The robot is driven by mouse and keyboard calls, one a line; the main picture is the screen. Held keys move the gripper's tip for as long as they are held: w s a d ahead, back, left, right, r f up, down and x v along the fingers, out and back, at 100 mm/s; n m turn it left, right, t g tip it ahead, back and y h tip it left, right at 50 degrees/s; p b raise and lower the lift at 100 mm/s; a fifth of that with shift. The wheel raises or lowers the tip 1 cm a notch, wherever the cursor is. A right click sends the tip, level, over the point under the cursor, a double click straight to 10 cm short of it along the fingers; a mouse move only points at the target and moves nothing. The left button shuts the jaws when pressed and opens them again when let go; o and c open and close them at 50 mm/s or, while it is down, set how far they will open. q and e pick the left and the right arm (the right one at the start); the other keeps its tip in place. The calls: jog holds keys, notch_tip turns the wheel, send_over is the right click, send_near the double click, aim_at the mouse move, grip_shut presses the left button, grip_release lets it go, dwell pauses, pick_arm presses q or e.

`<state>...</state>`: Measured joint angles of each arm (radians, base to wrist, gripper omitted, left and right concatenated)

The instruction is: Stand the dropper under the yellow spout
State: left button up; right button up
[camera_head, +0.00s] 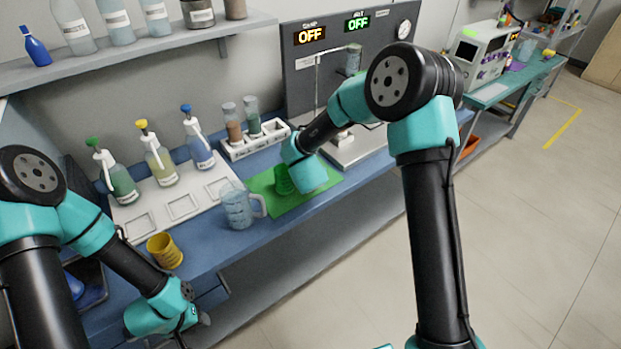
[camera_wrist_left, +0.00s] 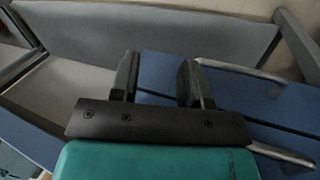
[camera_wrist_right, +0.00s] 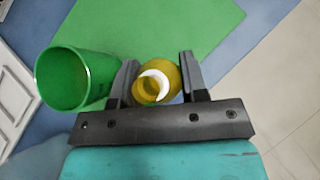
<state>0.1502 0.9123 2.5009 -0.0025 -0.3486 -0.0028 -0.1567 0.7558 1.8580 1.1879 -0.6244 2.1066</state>
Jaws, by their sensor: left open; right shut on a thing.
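The yellow spout (camera_head: 142,125) tops the middle pump bottle (camera_head: 160,166) on a white tray (camera_head: 205,203), between a green-topped and a blue-topped bottle. A square recess lies in front of it. My right gripper (camera_wrist_right: 158,62) is shut on a round amber thing with a white ring, apparently the dropper (camera_wrist_right: 142,92), seen end-on beside a green cup (camera_wrist_right: 66,80). In the head view my right wrist hides the dropper; the green cup (camera_head: 284,180) shows beside it. My left gripper (camera_wrist_left: 160,75) is open and empty near the bench's front edge.
A measuring jug (camera_head: 238,210) stands between the tray and the green mat (camera_head: 318,198). A yellow cup (camera_head: 164,250) stands near the front edge. A white rack (camera_head: 262,141) with jars is behind. The square recesses at the tray's front look empty.

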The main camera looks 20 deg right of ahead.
jog(key=shift+w+d, duration=0.15)
jog(key=shift+w, duration=0.4)
jog(key=shift+w+d, duration=0.15)
jog(key=shift+w, duration=0.35)
jog(key=shift+w+d+f, duration=0.1)
jog(key=shift+w, duration=0.15)
jog(key=shift+w+f, duration=0.15)
jog(key=shift+f, duration=1.6)
jog(key=shift+f, duration=0.1)
jog(key=o, duration=1)
jog(key=shift+c, duration=0.2)
